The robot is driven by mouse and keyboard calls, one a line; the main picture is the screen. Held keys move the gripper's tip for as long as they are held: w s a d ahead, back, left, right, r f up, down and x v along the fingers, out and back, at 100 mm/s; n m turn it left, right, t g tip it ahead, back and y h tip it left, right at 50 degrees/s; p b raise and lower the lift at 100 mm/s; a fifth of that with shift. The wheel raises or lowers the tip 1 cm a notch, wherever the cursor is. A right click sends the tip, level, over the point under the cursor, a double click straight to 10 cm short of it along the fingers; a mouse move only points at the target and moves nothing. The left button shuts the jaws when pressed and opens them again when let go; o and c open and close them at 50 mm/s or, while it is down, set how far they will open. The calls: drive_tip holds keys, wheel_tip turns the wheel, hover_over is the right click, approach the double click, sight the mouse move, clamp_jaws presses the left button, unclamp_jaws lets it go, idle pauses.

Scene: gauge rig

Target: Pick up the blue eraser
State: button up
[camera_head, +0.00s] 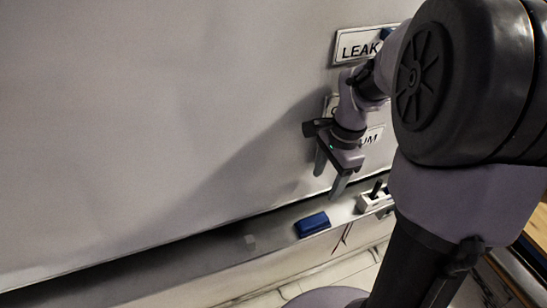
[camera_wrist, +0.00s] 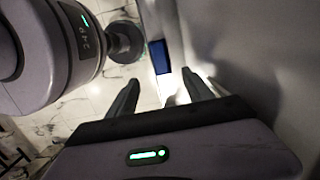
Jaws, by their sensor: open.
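The blue eraser (camera_head: 312,224) lies on a narrow ledge (camera_head: 262,240) along the bottom of a large pale board. It also shows in the wrist view (camera_wrist: 159,57), ahead of and between my two fingers. My gripper (camera_head: 329,182) is open and empty, pointing down above the ledge. It hangs over and slightly right of the eraser in the head view, apart from it. In the wrist view my gripper (camera_wrist: 161,92) has its fingers spread wide, with nothing between the tips.
A white holder (camera_head: 375,200) with a dark upright item stands on the ledge right of the eraser. The board (camera_head: 160,110) rises close behind, with a "LEAK" sign (camera_head: 358,46). A wooden surface is at far right.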

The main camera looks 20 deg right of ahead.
wheel_tip(320, 180, down, 3)
drive_tip(key=s+d, duration=0.1)
drive_tip(key=b, duration=0.2)
hover_over(314, 220)
drive_tip(key=f, duration=0.9)
drive_tip(key=shift+s+d+f, duration=0.25)
drive_tip(key=shift+d+f, duration=0.05)
drive_tip(key=shift+d, duration=0.05)
drive_tip(key=f, duration=0.5)
drive_tip(key=shift+w+a+f, duration=0.1)
drive_tip(key=shift+w+a, duration=0.15)
drive_tip(key=shift+w, duration=0.05)
clamp_jaws()
